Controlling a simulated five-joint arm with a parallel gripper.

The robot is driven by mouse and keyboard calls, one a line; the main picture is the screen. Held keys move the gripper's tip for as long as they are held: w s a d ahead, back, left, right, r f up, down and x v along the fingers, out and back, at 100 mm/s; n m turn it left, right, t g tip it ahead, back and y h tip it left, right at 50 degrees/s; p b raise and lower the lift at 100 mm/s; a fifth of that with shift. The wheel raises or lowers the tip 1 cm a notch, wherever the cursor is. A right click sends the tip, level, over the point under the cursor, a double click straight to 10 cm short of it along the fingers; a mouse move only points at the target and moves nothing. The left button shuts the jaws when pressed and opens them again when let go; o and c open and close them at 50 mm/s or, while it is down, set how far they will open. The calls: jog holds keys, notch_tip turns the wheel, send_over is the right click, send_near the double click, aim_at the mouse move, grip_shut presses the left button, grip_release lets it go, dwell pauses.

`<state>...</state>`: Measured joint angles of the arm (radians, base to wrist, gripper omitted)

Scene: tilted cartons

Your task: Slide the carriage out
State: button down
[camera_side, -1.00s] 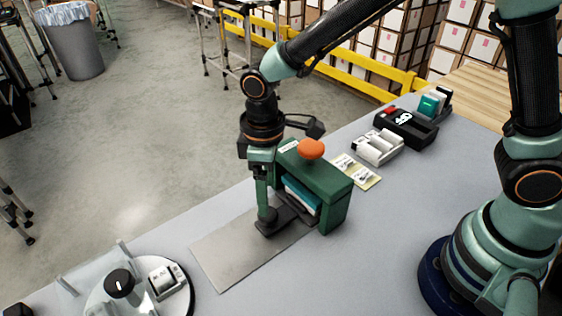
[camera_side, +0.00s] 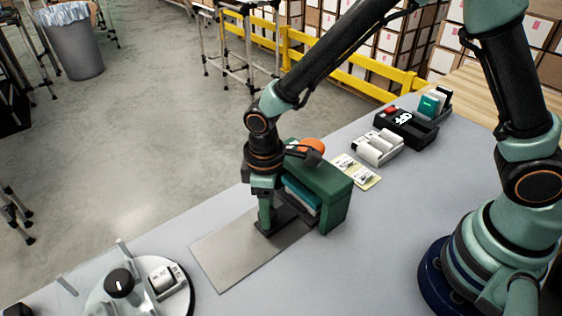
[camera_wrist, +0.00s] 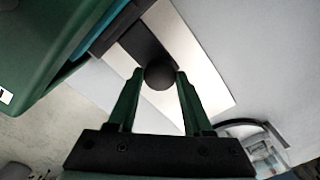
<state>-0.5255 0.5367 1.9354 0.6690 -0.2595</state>
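A green housing (camera_side: 330,190) with an orange knob (camera_side: 311,145) on top stands on the table. A teal block (camera_side: 301,194) shows in its opening. A flat black carriage (camera_side: 288,213) reaches out of the opening over a grey metal plate (camera_side: 235,250). In the wrist view a round black knob (camera_wrist: 160,76) sits at the carriage's outer end. My gripper (camera_wrist: 160,73) points down at it, one finger on each side. The fingertips look to be against the knob with no clear gap. In the side view my gripper (camera_side: 266,222) hides this knob.
A turntable (camera_side: 140,290) with a black knob and white blocks stands at the lower left. White cylinders (camera_side: 377,147), a card (camera_side: 356,171) and a black box (camera_side: 406,128) lie behind the housing. The bare metal plate is clear to the left.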

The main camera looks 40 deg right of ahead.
jog(key=a, duration=1.3)
jog(key=shift+a, duration=0.35)
jog(key=shift+c, duration=1.5)
grip_release()
jog(key=shift+d, duration=0.1)
jog(key=shift+r, duration=0.1)
notch_tip(320, 180, up, 12)
